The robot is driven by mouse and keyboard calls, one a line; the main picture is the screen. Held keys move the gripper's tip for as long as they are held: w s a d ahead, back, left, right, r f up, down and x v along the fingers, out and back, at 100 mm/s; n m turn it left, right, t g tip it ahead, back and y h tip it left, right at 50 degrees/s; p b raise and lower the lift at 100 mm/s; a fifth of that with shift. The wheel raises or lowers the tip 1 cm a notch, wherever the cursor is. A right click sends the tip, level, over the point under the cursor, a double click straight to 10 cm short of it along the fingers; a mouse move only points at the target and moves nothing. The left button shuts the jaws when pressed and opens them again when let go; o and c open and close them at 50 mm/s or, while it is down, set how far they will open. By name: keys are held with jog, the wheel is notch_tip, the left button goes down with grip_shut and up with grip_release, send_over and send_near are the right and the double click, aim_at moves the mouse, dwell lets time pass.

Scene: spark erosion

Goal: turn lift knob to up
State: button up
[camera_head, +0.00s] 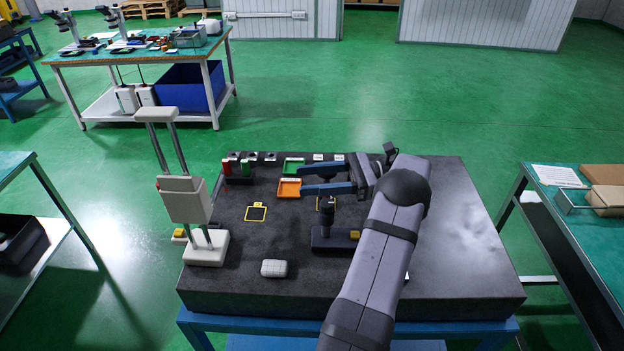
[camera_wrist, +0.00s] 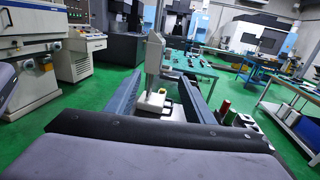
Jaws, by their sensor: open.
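I cannot pick out the lift knob for sure at this size. A pale machine (camera_head: 185,200) with two upright columns and a white base stands at the left of the dark stone table, with a small yellow part (camera_head: 179,233) beside its base. A dark fixture (camera_head: 330,238) with an upright post and a yellow part on its right end stands near the table's middle. My gripper (camera_head: 303,180) is open and empty, its blue fingers pointing left above the table. In the wrist view, the pale machine (camera_wrist: 155,60) shows beyond and between the open fingers (camera_wrist: 160,92).
Green (camera_head: 293,166) and orange (camera_head: 289,188) trays lie near the back of the dark table (camera_head: 450,230), beside red and green upright pieces. A yellow-framed square (camera_head: 256,212) lies at centre left. A pale ribbed block (camera_head: 274,268) lies near the front. The table's right side is clear.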

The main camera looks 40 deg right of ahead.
aim_at(327, 205)
jog(key=shift+r+p, duration=0.4)
jog(key=shift+r, duration=0.35)
jog(key=s+d+f+m+t+h+b, duration=0.4)
jog(key=s+d+f+b, duration=0.1)
jog(key=f, duration=0.5)
jog(key=p+x, duration=0.3)
jog(key=x, duration=0.2)
jog(key=shift+w, duration=0.2)
jog(key=shift+p+x, duration=0.4)
jog(key=shift+x, duration=0.55)
jog(key=shift+f, duration=0.15)
